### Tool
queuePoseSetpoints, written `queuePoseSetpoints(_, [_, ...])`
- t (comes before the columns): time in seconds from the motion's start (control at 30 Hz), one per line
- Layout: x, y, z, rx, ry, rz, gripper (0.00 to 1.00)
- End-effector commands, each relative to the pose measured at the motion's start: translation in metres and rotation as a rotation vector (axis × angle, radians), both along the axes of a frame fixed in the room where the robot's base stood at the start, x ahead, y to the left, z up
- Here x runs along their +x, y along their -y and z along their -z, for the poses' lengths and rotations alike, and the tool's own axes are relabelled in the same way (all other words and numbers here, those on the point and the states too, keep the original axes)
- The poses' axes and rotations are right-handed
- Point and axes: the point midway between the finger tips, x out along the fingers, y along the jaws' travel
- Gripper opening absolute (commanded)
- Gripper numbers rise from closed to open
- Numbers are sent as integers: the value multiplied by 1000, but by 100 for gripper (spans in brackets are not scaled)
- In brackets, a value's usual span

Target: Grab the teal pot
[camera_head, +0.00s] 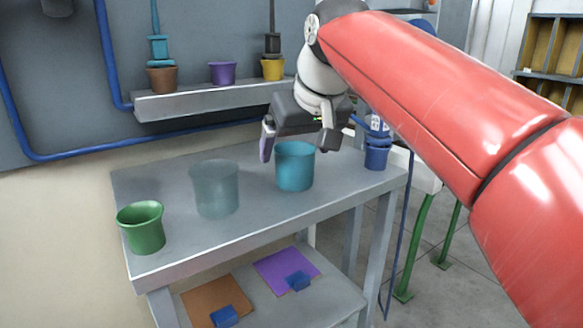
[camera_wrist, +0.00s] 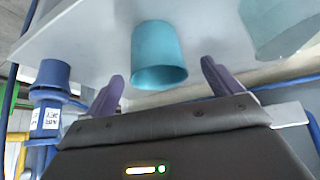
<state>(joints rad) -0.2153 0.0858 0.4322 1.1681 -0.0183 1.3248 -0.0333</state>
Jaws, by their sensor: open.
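The teal pot (camera_head: 295,168) stands upright on the grey table, right of the table's middle. My gripper (camera_head: 296,146) is just above and behind it in the head view, with its fingers spread. In the wrist view the teal pot (camera_wrist: 158,56) lies ahead, between the lines of the two purple fingers, nearer the left one. The gripper (camera_wrist: 160,78) is open and empty there. In the head view one finger shows left of the pot and the other lies near its right rim; I cannot tell whether it touches.
A translucent grey-teal pot (camera_head: 215,188) and a green pot (camera_head: 141,227) stand to the left on the table (camera_head: 255,218). A wall shelf (camera_head: 205,101) with several pots is behind. The table's front strip is clear.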

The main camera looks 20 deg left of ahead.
Motion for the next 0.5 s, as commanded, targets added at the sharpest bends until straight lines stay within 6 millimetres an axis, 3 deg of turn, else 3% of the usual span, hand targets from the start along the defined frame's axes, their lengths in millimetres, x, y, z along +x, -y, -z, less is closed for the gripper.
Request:
queuePoseSetpoints(0.3, [21, -13, 39, -1, -3, 1, 91])
queuePoseSetpoints(0.5, [26, -17, 48, 0, 0, 0, 91])
